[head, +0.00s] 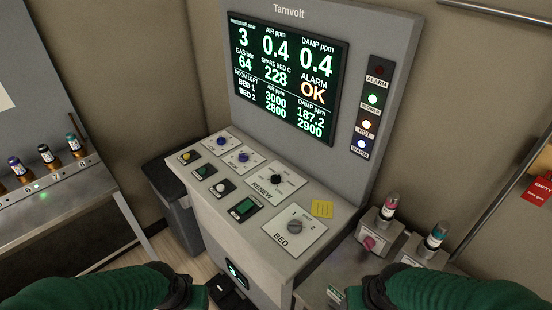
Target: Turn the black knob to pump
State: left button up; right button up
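The black knob (275,179) sits on a white plate marked RENEW on the sloped console (229,220). Small markings surround the knob, but they are too small to read, so I cannot tell which one it points at. A larger grey knob sits on the BED plate (295,227), nearer the front. My two arms come in at the bottom left and bottom right in green sleeves with dark cuffs. Both are low, in front of the console and apart from the black knob. The fingers of both grippers are out of the picture.
A screen (288,75) above the console reads ALARM OK, beside a strip of lamps (373,108). Smaller switches fill the console's left. A dark bin (174,200) stands left; a metal bench with capped fittings (389,207) stands right.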

aim_at(275, 178)
jog(key=i+u, duration=0.15)
jog(key=u, duration=0.3)
jog(key=i+u, duration=0.15)
jog(key=u, duration=0.25)
jog(key=i+l+u, duration=0.1)
jog(key=u, duration=0.35)
